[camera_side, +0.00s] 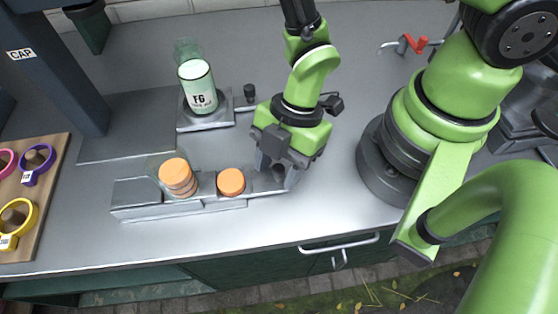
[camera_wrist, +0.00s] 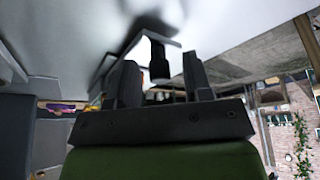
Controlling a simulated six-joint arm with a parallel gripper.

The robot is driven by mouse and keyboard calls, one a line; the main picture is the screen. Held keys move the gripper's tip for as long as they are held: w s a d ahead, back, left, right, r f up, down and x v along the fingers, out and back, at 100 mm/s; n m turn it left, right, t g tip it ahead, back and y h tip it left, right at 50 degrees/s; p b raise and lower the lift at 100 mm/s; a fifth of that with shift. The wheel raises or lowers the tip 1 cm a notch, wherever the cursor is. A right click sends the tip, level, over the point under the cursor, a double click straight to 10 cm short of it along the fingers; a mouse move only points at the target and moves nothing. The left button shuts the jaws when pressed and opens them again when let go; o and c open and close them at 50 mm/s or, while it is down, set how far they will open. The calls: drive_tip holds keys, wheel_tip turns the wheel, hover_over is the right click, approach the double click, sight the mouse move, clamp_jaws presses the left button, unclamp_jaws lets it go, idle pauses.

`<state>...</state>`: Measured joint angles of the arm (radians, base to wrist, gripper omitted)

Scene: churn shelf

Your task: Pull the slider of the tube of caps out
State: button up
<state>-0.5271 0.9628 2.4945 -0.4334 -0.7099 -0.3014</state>
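The tube of caps (camera_side: 176,163) is a clear upright tube with orange caps stacked in it, on a grey metal base (camera_side: 135,197). Its slider (camera_side: 265,187) sticks out of the base to the right and carries one orange cap (camera_side: 231,181), clear of the tube. A dark knob (camera_side: 279,174) stands at the slider's right end. My gripper (camera_side: 276,168) is low over that end. In the wrist view the black knob (camera_wrist: 158,66) stands between the two fingers of my gripper (camera_wrist: 160,82), with a gap on each side. The gripper is open.
A wooden board (camera_side: 45,180) with coloured rings lies at the left. A dark post (camera_side: 62,70) marked CAP rises there. The counter in front is clear.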

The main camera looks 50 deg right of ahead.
drive_tip(key=shift+r, duration=0.15)
wheel_tip(320, 180, up, 9)
drive_tip(key=shift+r, duration=0.35)
idle(0.3)
